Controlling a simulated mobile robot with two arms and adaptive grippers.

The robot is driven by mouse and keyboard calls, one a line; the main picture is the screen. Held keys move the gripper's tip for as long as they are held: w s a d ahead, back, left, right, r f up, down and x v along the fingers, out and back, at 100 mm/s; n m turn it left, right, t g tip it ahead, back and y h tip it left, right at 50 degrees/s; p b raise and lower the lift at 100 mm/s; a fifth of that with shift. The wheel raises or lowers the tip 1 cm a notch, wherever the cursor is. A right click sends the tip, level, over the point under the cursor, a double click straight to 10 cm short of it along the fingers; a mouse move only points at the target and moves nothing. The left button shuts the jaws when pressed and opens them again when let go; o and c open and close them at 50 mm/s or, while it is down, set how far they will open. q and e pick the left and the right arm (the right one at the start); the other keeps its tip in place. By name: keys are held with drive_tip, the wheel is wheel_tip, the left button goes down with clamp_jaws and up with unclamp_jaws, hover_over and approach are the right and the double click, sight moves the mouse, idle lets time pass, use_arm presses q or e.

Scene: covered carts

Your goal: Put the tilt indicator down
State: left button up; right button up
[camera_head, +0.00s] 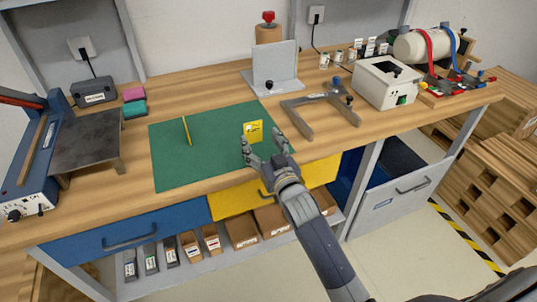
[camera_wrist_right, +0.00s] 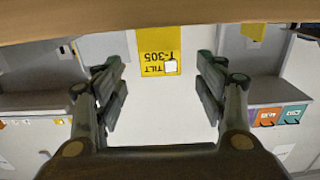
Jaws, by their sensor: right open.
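The tilt indicator (camera_head: 253,131) is a small yellow card with dark print and a white patch, over the right part of the green mat (camera_head: 170,163). It also shows in the right wrist view (camera_wrist_right: 150,45), its "TILT T-305" print upside down. My right gripper (camera_head: 264,146) is open just on the near side of the card. In the right wrist view its fingertips (camera_wrist_right: 159,72) are spread to either side of the card, with visible gaps. Whether the card's lower edge rests on the mat is hard to tell. My left gripper is not in view.
A thin yellow upright piece (camera_head: 187,131) is on the mat's left part. A grey fork-shaped frame (camera_head: 304,124) lies right of the mat, with a grey bracket (camera_head: 275,84) behind and a white box (camera_head: 386,83) farther right. The mat's middle is clear.

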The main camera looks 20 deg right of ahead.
drive_tip(key=shift+s+d, duration=0.1)
drive_tip(key=shift+s, duration=2.5)
